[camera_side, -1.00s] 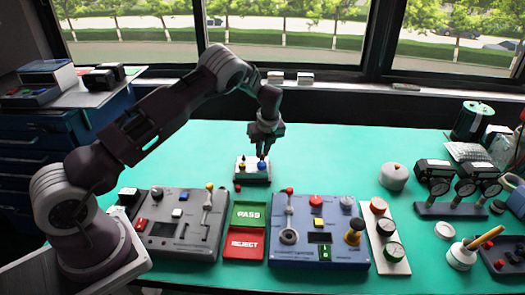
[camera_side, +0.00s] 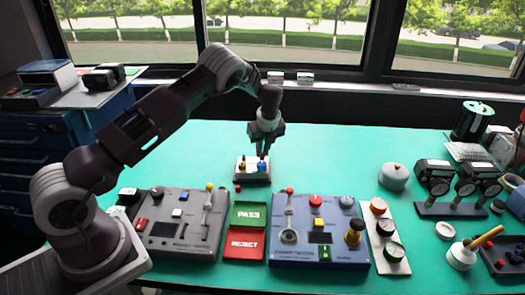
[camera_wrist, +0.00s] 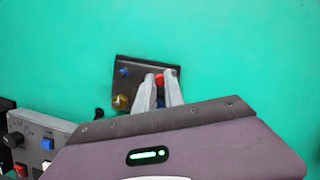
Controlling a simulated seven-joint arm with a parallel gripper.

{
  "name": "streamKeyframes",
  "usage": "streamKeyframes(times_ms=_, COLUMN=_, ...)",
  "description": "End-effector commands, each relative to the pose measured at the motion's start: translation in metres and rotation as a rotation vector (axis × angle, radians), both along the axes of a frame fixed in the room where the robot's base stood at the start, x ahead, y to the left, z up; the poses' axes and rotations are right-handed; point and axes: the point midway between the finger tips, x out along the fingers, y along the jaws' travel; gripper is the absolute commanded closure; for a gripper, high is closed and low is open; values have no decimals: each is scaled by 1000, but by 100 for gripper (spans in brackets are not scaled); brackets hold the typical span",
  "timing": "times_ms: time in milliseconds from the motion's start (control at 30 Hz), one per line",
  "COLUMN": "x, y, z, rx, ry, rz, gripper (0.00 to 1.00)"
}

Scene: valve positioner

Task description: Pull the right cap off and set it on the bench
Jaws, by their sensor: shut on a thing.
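A small dark-based valve positioner (camera_side: 253,178) with a pale front stands on the green bench (camera_side: 320,165), and it shows from above in the wrist view (camera_wrist: 130,84). A blue cap (camera_side: 262,165), the right cap, is at its right side. My gripper (camera_side: 262,155) points down over this cap. In the wrist view its two fingers (camera_wrist: 162,84) are closed around the blue cap (camera_wrist: 160,103), with a red part (camera_wrist: 159,78) close to the fingertips. I cannot tell whether the cap is clear of its seat. A brass knob (camera_wrist: 121,101) and a blue fitting (camera_wrist: 124,72) are on the left.
In front are a grey control panel (camera_side: 160,237), green PASS and red REJECT plates (camera_side: 247,228) and a blue-grey panel (camera_side: 290,255). A grey lidded pot (camera_side: 393,177) and gauges (camera_side: 463,190) stand to the right. The bench between positioner and pot is bare.

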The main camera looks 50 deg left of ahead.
Motion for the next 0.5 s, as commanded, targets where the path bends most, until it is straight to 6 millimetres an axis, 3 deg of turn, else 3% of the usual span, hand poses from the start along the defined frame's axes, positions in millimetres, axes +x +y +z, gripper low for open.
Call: streamKeyframes(times_ms=500, x=0, y=0, z=10, rx=-1, ry=0, rz=1, gripper=100)
